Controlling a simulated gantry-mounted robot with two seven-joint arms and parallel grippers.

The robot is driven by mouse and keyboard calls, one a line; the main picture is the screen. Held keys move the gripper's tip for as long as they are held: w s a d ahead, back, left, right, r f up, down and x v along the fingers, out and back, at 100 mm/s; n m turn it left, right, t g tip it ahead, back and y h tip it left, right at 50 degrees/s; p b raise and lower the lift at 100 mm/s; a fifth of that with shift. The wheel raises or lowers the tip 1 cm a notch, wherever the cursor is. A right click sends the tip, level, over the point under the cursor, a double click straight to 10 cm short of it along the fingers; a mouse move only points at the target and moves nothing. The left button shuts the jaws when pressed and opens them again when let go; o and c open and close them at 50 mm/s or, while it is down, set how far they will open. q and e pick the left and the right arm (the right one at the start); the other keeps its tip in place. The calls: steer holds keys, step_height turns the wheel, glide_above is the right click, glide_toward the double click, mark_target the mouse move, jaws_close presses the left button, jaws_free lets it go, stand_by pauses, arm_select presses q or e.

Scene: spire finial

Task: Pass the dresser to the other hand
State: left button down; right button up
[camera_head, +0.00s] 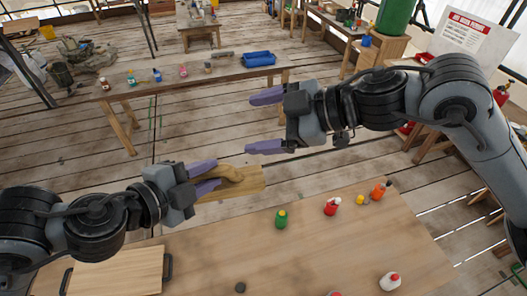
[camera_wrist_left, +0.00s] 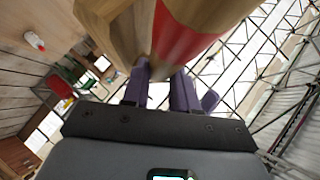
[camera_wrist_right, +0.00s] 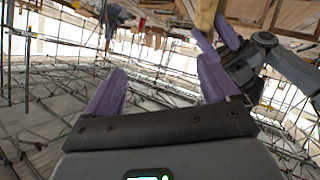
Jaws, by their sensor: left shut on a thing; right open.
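The dresser (camera_head: 248,183) is a pale wooden tool with a flat body and a curved darker handle. My left gripper (camera_head: 212,177) is shut on it at its left end and holds it above the front table's far edge. In the left wrist view the dresser (camera_wrist_left: 125,25) looms over the fingertips (camera_wrist_left: 158,78), with a red area on it. My right gripper (camera_head: 257,123) is open and empty, above and a little right of the dresser, not touching it. In the right wrist view the dresser (camera_wrist_right: 205,14) shows at the top, beyond the right finger of the open gripper (camera_wrist_right: 163,78).
The front table (camera_head: 330,250) carries a green bottle (camera_head: 281,219), a red bottle (camera_head: 331,207), an orange bottle (camera_head: 379,191), a white bottle (camera_head: 390,281) and a handled wooden board (camera_head: 115,272). A back bench (camera_head: 135,95) holds small bottles and a blue tray (camera_head: 258,58).

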steer(key=s+f+g+h, duration=0.2)
steer(key=f, duration=0.1)
steer(key=s+f+g, duration=0.1)
steer(key=shift+s+a+f+m+g+h, duration=0.25)
steer(key=shift+m+g+h, duration=0.05)
steer(key=shift+h, duration=0.1)
steer(key=x, duration=1.1)
steer(key=shift+a+f, duration=0.1)
steer(key=shift+f, duration=0.2)
steer(key=c, duration=1.1)
arm_select(q)
steer(key=c, duration=0.8)
jaws_free()
arm_select(e)
steer(key=c, duration=0.3)
steer(key=shift+r, duration=0.1)
steer(key=shift+c, duration=0.2)
